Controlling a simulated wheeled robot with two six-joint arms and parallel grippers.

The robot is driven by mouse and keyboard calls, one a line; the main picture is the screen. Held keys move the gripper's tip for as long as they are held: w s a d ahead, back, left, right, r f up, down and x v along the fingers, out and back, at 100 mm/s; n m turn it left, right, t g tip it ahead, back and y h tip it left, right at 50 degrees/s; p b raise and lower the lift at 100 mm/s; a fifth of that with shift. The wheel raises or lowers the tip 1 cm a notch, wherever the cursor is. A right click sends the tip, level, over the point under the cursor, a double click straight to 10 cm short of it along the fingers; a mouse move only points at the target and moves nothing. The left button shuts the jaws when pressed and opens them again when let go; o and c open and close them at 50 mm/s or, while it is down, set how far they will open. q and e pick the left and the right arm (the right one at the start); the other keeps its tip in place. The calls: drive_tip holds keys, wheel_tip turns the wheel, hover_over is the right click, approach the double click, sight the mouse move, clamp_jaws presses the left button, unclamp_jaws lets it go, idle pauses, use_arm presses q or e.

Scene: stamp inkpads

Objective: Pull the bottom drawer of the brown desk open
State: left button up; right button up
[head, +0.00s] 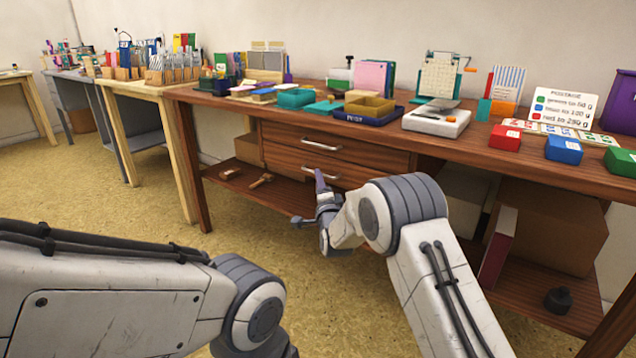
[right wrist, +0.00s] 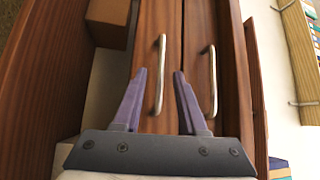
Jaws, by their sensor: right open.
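The brown desk (head: 240,109) has two stacked drawers under its top, each with a metal bar handle. The bottom drawer (head: 370,174) looks shut, flush with the upper drawer (head: 375,153). My right gripper (head: 319,175) is open in front of the bottom handle (head: 321,175), partly covering it. In the right wrist view the scene is turned sideways. There the bottom handle (right wrist: 161,75) appears between the two purple fingertips of my right gripper (right wrist: 160,72); contact cannot be told. The upper handle (right wrist: 213,80) lies right of the fingers. My left gripper is out of view; only its arm shows.
The desk top holds inkpads, a navy tray (head: 365,116) and a white scale (head: 436,122). The lower shelf holds a brown stamp (head: 230,174), another wooden tool (head: 261,181) and a cardboard box (head: 550,235). The floor (head: 120,210) before the drawers is clear.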

drive_tip(key=shift+b+x, duration=0.45)
drive_tip(key=shift+x, duration=1.25)
clamp_jaws()
